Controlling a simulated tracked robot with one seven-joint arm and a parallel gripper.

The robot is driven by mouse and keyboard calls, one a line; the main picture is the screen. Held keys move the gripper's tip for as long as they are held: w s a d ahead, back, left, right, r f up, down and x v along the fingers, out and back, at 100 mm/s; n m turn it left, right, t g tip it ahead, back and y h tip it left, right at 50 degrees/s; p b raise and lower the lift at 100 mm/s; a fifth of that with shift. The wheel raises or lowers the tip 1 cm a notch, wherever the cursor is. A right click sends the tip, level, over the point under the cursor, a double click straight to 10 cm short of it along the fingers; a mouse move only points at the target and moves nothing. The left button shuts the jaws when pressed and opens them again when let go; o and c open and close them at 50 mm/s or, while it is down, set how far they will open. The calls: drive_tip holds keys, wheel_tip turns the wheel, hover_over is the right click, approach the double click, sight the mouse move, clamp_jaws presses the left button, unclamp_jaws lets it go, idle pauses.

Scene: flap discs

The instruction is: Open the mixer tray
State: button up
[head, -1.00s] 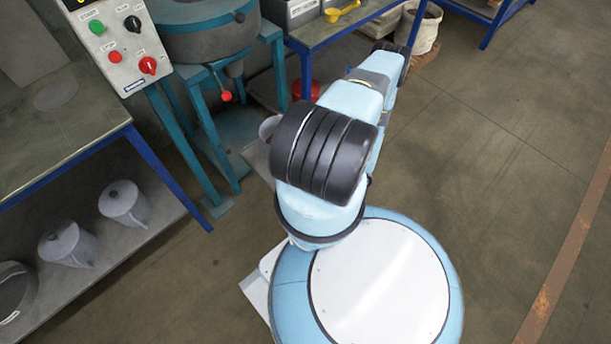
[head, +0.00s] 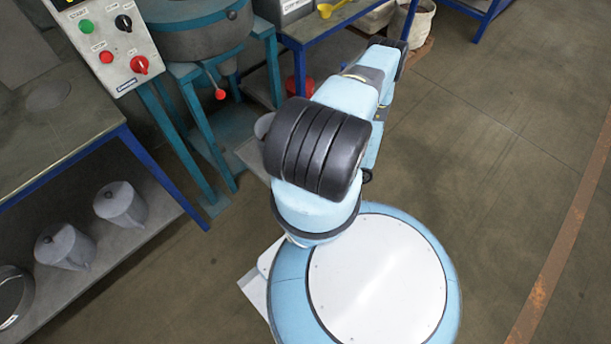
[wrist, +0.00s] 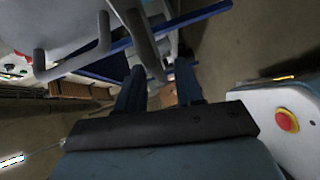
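The mixer (head: 200,42) is a grey round drum on a teal frame at the top left of the head view. A lever with a red knob (head: 220,94) hangs below the drum. I cannot pick out the tray for certain. My gripper is hidden behind my arm in the head view. In the wrist view my gripper (wrist: 159,75) has its two dark fingers apart, with a grey bar (wrist: 143,42) showing between or beyond them. I cannot tell whether they touch it. A bent grey handle (wrist: 73,62) is at the upper left of the wrist view.
A control box (head: 105,45) with buttons and knobs stands left of the mixer. A blue-legged bench (head: 60,145) with grey cans (head: 120,204) on its lower shelf is at left. Another blue table (head: 330,28) is behind my arm. The floor at right is clear.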

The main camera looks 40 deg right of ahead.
drive_tip(key=v, duration=1.2)
drive_tip(key=shift+w, duration=0.1)
